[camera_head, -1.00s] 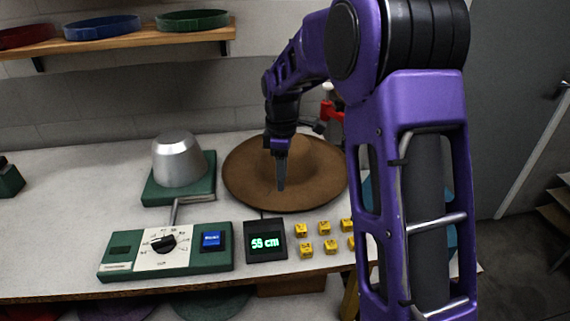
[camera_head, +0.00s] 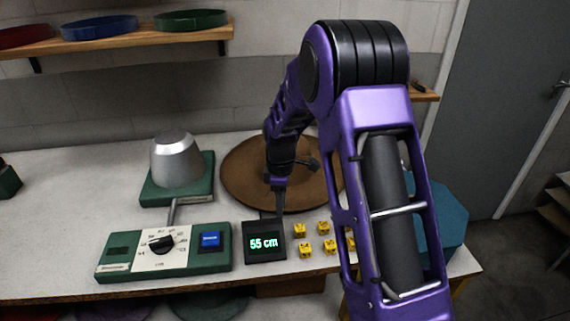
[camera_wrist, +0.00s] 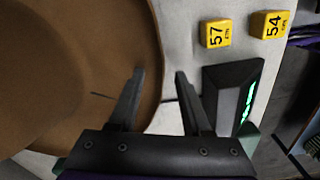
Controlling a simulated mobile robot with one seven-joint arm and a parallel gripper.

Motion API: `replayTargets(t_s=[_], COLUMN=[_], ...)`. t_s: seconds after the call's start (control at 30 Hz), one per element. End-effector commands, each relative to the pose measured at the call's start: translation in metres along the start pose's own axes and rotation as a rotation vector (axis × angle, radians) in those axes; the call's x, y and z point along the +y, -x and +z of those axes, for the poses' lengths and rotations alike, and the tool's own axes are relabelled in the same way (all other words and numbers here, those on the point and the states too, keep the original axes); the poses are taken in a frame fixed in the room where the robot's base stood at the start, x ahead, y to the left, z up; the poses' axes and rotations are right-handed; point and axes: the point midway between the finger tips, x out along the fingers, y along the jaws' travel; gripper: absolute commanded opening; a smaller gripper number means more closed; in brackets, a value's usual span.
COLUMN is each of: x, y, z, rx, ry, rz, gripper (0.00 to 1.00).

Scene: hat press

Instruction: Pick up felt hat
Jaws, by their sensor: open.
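The brown felt hat (camera_head: 240,180) lies on the worktable, brim spread flat, with its crown partly hidden behind my arm in the head view. Its brim (camera_wrist: 80,100) fills the left of the wrist view. My gripper (camera_head: 279,208) is at the hat's front brim edge, pointing down. In the wrist view its two fingers (camera_wrist: 158,78) are apart with nothing held. The left finger shows over the brim and the right one over the pale table just outside the edge. I cannot tell whether either touches.
A green control box (camera_head: 165,252) and a silver hat block (camera_head: 177,160) stand to the left. A teal box (camera_head: 445,215) is at the right.

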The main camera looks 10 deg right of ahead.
Motion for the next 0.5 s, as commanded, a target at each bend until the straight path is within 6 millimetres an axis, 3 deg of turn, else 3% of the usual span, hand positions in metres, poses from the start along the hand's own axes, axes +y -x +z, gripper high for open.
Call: replayTargets(t_s=[0.1,0.37,0.5], x=[0.0001,0.0001,0.0001], y=[0.0006,0.0008,0.0009], z=[0.0000,0.0000,0.0000], rx=[0.000,0.000,0.001], ry=[0.000,0.000,0.000], rz=[0.000,0.000,0.000], gripper=[0.45,0.00,0.00])
